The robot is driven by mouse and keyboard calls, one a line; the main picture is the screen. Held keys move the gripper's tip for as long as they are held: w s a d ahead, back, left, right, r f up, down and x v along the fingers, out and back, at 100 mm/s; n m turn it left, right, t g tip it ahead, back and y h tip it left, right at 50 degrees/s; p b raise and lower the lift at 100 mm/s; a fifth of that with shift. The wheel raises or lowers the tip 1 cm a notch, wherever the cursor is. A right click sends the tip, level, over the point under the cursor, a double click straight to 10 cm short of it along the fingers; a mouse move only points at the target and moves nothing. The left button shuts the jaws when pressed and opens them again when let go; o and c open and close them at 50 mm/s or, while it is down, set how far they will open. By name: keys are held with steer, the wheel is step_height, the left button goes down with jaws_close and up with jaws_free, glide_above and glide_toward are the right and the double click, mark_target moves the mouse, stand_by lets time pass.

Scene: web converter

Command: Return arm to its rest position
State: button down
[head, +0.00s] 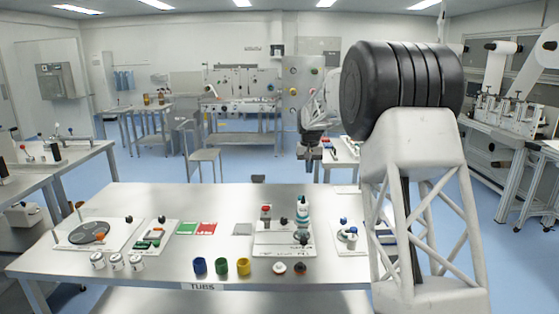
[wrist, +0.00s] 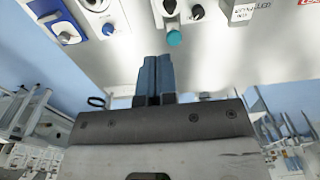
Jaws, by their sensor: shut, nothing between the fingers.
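My gripper (head: 311,160) hangs above the far edge of the steel table (head: 200,278) in the head view, with my arm folded up at the right. In the wrist view its two blue-grey fingers (wrist: 155,72) lie together, with nothing seen between them. It is apart from the table and the things on it. A bottle with a teal label (head: 302,213) stands on a white plate fixture below the gripper; a teal cap (wrist: 175,38) shows just beyond the fingertips in the wrist view.
Green and red pads (head: 206,229) lie mid-table. A side bench with rollers (head: 500,130) is at the right.

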steer(key=s+d+r, duration=0.2)
steer(key=s+r, duration=0.2)
steer(key=s, duration=0.7)
steer(key=s+d+r+t, duration=0.1)
steer(key=s+r, duration=0.2)
steer(key=s, duration=0.9)
steer(key=s+d+r, duration=0.2)
steer(key=s+r, duration=0.2)
steer(key=s, duration=0.7)
steer(key=s+f, duration=0.3)
steer(key=s, duration=0.8)
steer(key=s+d+f, duration=0.1)
steer(key=s+f, duration=0.3)
steer(key=s, duration=0.8)
steer(key=s+d+f+t, duration=0.1)
steer(key=s+f, duration=0.2)
steer(key=s, duration=0.8)
steer(key=shift+s+f, duration=0.15)
steer(key=shift+s, duration=0.25)
